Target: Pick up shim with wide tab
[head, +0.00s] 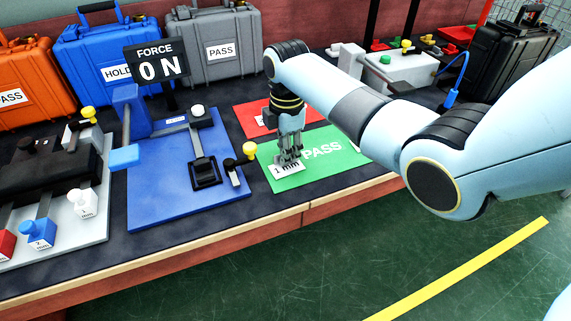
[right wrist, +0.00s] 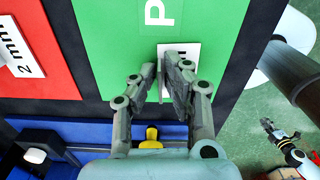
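Several shims with labelled tabs stick out at the lower left of the head view: a red tab (head: 6,246), a blue "2 mm" tab (head: 40,235) and a white tab (head: 83,204). I cannot tell which is the wide tab. My right gripper (head: 288,158) points down over the green PASS mat (head: 340,165), at a white "1 mm" card (head: 284,172). In the right wrist view the right gripper (right wrist: 170,62) has its fingers close together over the card (right wrist: 191,48); whether they grip anything is unclear. What seems to be my left gripper (right wrist: 268,127) is small at lower right.
A blue plate (head: 150,205) with a clamp-like fixture and a "FORCE 0 N" display (head: 157,61) stands left of the mat. A red mat (right wrist: 40,80) has a "2 mm" card. Orange, blue and grey cases (head: 215,50) line the back. The front edge is clear.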

